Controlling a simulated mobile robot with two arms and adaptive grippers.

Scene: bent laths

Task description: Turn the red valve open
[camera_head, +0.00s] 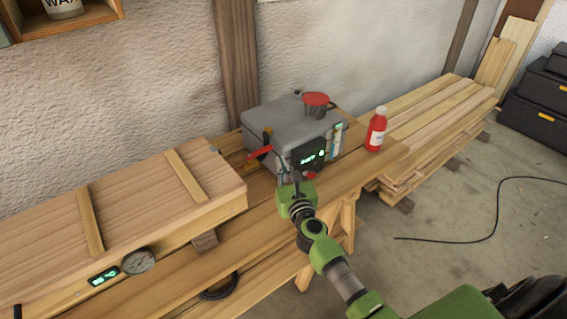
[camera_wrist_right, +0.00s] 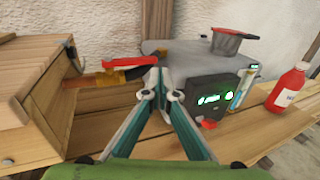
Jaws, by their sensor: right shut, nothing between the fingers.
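The red valve lever (camera_head: 259,153) sticks out to the left of the grey box (camera_head: 262,117), at the end of a pipe between the box and the long wooden case. In the right wrist view the red lever (camera_wrist_right: 128,64) lies roughly level, over a brass-coloured fitting. My right gripper (camera_head: 286,172) is in front of the box's left side. It is shut and empty. In the wrist view its fingertips (camera_wrist_right: 160,72) meet just by the lever's right end; I cannot tell whether they touch it. My left gripper is not in view.
A wooden case (camera_head: 130,205) with a gauge (camera_head: 139,261) stands left on the bench. The box carries a lit display (camera_head: 309,157), a red button (camera_head: 309,176) and a red-topped filler (camera_head: 316,99). A red bottle (camera_head: 376,131) stands right; stacked planks (camera_head: 440,110) lie beyond.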

